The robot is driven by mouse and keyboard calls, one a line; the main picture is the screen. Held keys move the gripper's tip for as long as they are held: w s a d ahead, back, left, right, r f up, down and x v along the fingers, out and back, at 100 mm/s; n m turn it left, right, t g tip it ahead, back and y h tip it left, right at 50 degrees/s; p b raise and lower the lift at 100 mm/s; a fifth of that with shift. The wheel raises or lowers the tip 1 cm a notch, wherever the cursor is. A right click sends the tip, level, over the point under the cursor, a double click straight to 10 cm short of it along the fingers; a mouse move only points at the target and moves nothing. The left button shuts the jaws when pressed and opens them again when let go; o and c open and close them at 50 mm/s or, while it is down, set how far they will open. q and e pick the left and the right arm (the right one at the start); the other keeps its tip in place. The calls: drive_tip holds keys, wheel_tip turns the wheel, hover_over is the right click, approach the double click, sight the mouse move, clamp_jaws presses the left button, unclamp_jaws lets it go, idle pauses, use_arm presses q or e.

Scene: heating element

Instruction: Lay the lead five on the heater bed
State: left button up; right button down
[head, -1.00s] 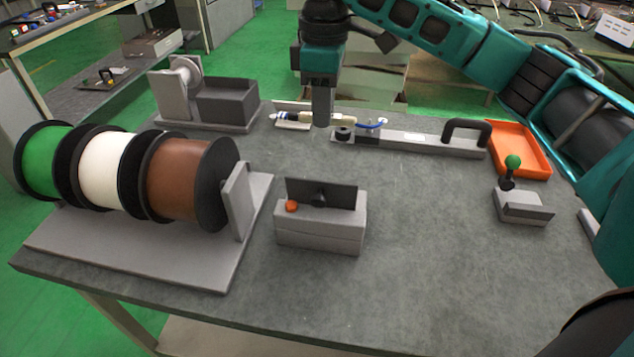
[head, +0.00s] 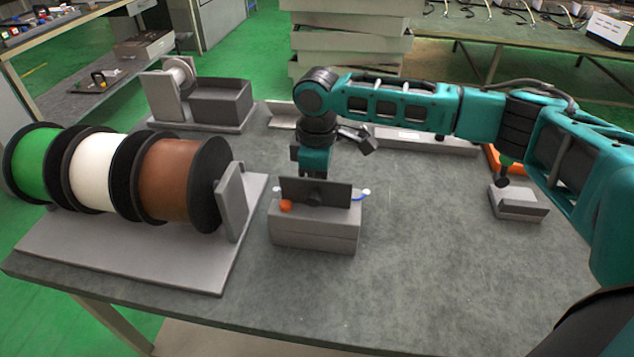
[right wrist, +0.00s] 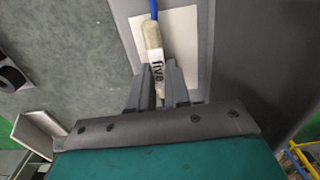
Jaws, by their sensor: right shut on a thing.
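My right gripper (right wrist: 157,88) is shut on lead five, a pale sleeve (right wrist: 153,42) marked "five" with a blue wire. In the right wrist view, the lead lies over a pale rectangular pad (right wrist: 183,48), apparently the heater bed; I cannot tell whether they touch. In the head view, my right gripper is behind the dark upright plate (head: 333,194) of the grey heater box (head: 315,233), its fingertips hidden. The lead's blue wire (head: 360,196) and white tip show past the plate's right edge. An orange button (head: 286,206) is at the box's front left. My left gripper is not in view.
Green, white and brown spools (head: 168,179) stand on a stand at the left. A grey bin (head: 221,99) is at the back left. A small lever box (head: 518,203) and a partly hidden orange tray (head: 491,157) are at the right. The front table is clear.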

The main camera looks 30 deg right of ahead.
drive_tip(key=c, duration=1.1)
unclamp_jaws()
wheel_tip(320, 180, up, 12)
drive_tip(key=shift+p, duration=0.3)
